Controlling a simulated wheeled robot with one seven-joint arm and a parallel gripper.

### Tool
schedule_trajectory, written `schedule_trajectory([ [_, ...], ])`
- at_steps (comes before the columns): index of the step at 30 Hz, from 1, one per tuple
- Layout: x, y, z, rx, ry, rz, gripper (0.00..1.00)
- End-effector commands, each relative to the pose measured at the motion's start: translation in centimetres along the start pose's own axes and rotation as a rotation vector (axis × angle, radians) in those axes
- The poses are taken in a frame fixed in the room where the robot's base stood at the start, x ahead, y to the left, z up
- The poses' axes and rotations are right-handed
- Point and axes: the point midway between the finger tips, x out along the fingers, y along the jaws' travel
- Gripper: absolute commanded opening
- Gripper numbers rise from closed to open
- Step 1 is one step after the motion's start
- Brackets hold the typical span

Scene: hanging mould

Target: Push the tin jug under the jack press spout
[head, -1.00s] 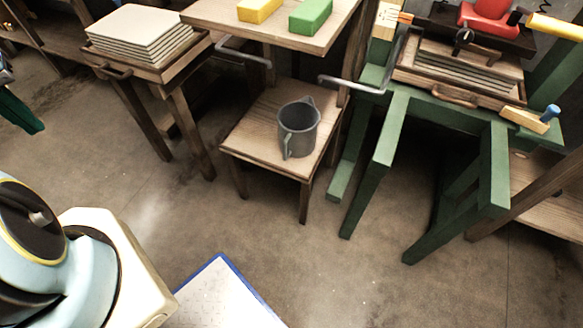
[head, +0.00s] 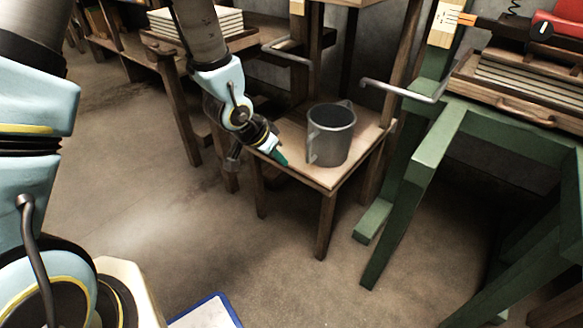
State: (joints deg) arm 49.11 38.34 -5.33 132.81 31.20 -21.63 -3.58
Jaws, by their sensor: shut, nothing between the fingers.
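The grey tin jug (head: 333,138) stands upright on a low wooden stool (head: 325,178), its handle toward the front left. My gripper (head: 281,158) reaches in from the upper left, at the stool's left front edge. Its teal fingertips are together and empty, pointing toward the jug, with a small gap between them and the handle. A red part (head: 558,30), possibly of the jack press, shows at the upper right above a green frame (head: 420,165). I cannot clearly make out a spout; bent grey rods (head: 405,90) stick out above the stool's right side.
Another bent grey rod (head: 287,52) hangs at the stool's back left. A stack of pale tiles (head: 205,22) lies on a table behind my arm. Green legs stand close to the stool's right. A blue-edged white sheet (head: 208,312) lies in front; the floor between is clear.

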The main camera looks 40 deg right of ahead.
Motion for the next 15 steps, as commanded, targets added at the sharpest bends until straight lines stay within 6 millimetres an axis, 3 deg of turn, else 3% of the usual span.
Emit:
schedule_trajectory([
  [15, 9.8, -0.1, 0.2, -0.002, -0.002, -0.002, 0.0],
])
